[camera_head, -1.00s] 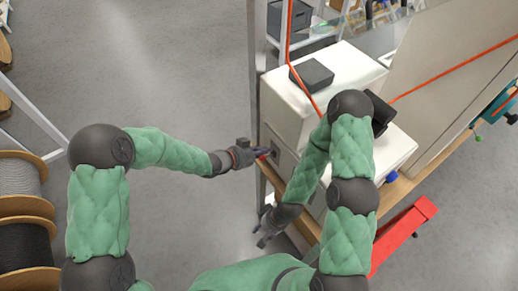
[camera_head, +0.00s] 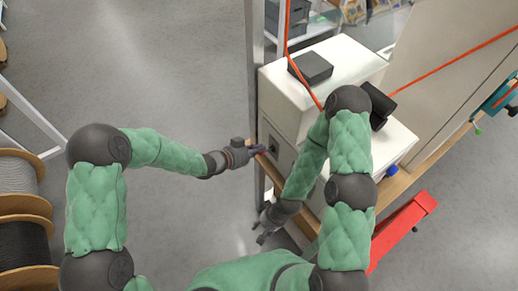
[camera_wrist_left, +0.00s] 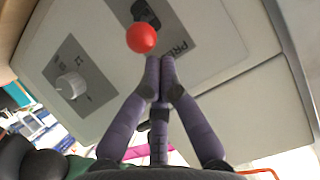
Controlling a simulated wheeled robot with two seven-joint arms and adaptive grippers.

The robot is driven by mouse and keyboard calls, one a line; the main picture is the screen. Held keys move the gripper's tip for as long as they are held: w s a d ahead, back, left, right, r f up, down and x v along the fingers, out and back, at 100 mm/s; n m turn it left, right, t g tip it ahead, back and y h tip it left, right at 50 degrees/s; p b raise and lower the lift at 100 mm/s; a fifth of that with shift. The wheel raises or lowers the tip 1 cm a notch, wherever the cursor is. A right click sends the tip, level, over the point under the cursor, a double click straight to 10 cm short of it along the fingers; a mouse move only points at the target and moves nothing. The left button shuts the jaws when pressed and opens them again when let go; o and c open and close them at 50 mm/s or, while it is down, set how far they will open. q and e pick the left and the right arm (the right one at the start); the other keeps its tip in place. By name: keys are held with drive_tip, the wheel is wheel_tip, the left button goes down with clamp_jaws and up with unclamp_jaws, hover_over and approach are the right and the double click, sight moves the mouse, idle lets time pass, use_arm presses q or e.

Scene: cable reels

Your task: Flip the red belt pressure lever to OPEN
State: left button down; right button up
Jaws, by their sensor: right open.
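The red ball knob of the pressure lever (camera_wrist_left: 141,38) shows in the left wrist view, on a grey plate with partly readable lettering on the pale machine panel (camera_wrist_left: 225,95). Its dark base is just above the ball. My left gripper (camera_wrist_left: 160,64) has its purple-grey fingers drawn together, tips just below and right of the ball; I cannot tell if they touch it. Nothing shows between them. In the head view my left gripper (camera_head: 258,151) is at the machine's left side, and the lever is not clear. My right gripper (camera_head: 265,228) is open and empty, lower down.
A white dial (camera_wrist_left: 70,86) sits left of the lever plate. The white machine (camera_head: 340,60) stands on a wooden-edged bench (camera_head: 400,186) with an upright metal post (camera_head: 255,60) close to my left gripper. A red beam (camera_head: 400,232) is at the right. Cable reels (camera_head: 22,215) stand far left.

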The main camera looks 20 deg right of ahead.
drive_tip(key=shift+f, duration=0.3)
